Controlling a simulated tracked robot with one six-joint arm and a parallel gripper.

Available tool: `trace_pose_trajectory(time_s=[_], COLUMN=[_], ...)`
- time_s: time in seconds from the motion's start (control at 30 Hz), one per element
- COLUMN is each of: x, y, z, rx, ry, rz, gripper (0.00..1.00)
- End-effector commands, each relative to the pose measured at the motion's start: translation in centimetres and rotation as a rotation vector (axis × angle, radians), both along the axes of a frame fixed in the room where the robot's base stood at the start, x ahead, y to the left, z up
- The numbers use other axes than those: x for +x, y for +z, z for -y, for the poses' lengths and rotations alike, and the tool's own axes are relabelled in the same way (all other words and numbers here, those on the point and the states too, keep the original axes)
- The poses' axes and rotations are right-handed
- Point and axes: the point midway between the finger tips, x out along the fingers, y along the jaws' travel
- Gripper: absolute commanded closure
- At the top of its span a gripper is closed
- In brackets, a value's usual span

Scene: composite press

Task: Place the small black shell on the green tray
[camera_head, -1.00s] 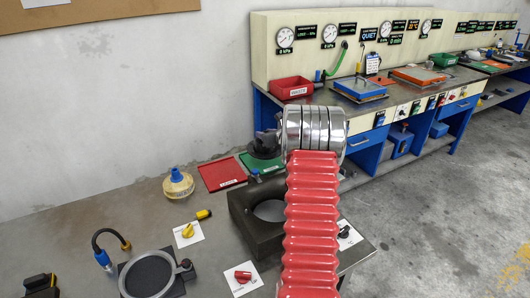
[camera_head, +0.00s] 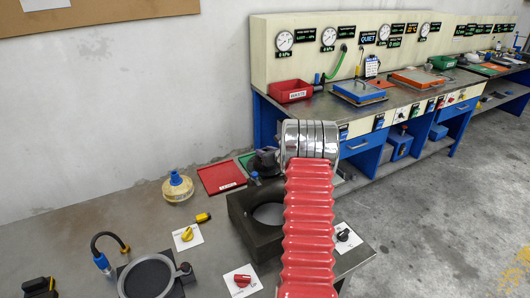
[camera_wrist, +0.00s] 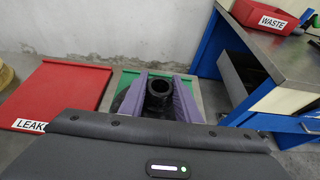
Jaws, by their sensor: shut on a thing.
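The small black shell (camera_wrist: 158,98) sits between the two purple fingers of my gripper (camera_wrist: 160,84) in the wrist view, its round open end facing up. My gripper is shut on it. The green tray (camera_wrist: 123,84) lies behind and below the shell, partly covered by the fingers. In the head view the green tray (camera_head: 243,160) shows only in part beside a dark shape at my arm's end. I cannot tell whether the shell touches the tray.
A red tray marked LEAK (camera_head: 221,177) lies left of the green tray. A dark block with a round hole (camera_head: 250,228) and a yellow-and-blue flask (camera_head: 177,187) are nearby. A workbench with a red WASTE bin (camera_head: 290,91) stands to the right.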

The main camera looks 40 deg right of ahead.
Motion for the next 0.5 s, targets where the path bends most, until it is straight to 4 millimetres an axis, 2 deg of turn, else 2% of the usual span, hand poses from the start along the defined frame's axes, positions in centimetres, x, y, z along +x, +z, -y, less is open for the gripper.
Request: trace_pose_trajectory(time_s=[0.3,0.33,0.5], x=[0.01,-0.02,-0.03], y=[-0.04,-0.09,-0.07], z=[0.07,0.06,0.06], rx=[-0.001,-0.001,-0.001], ry=[-0.001,-0.001,-0.001], rz=[0.002,0.001,0.001], gripper=[1.0,0.68,0.56])
